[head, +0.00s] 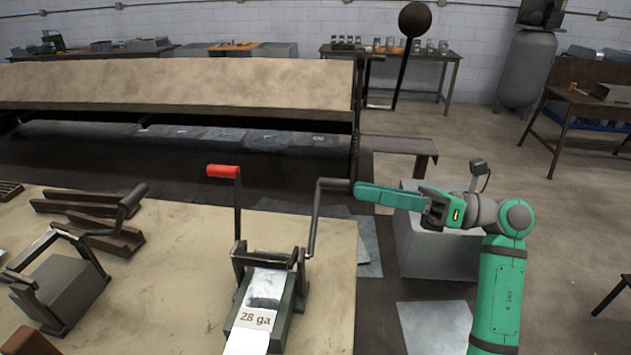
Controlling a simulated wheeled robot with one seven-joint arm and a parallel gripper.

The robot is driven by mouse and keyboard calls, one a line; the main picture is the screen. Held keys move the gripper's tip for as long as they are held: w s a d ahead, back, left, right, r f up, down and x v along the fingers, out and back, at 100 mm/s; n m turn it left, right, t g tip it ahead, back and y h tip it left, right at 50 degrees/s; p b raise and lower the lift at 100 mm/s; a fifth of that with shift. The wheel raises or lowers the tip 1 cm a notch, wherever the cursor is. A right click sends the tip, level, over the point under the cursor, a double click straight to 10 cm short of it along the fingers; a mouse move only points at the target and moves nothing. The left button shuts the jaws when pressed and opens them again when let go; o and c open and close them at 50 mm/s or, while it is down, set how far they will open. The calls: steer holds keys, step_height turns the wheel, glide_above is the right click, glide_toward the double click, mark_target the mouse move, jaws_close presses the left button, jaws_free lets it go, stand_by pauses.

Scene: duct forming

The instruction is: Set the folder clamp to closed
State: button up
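A small dark green bench folder (292,305) stands near the right edge of the table. A shiny sheet strip (265,287) labelled "28 ga" lies in it. A lever with a red grip (222,171) rises upright from its left side. A crank with a black grip (335,184) rises from its right side. Which one works the clamp is not marked. My gripper (358,191) reaches in from the right, its green fingers level with the black grip and close to its end. Whether they touch it, and any gap between the fingers, I cannot tell.
The tan table (170,300) also holds a grey block with a black handle (62,288) and dark angled bars (100,225) at left. A long folding machine (180,85) stands behind. A grey box (425,245) sits beneath my forearm. Floor at right is mostly open.

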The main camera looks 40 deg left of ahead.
mark_target(323, 183)
steer(key=shift+h, duration=0.7)
steer(key=x, duration=1)
steer(key=shift+w+a+r, duration=0.2)
steer(key=shift+a+r, duration=0.15)
jaws_close()
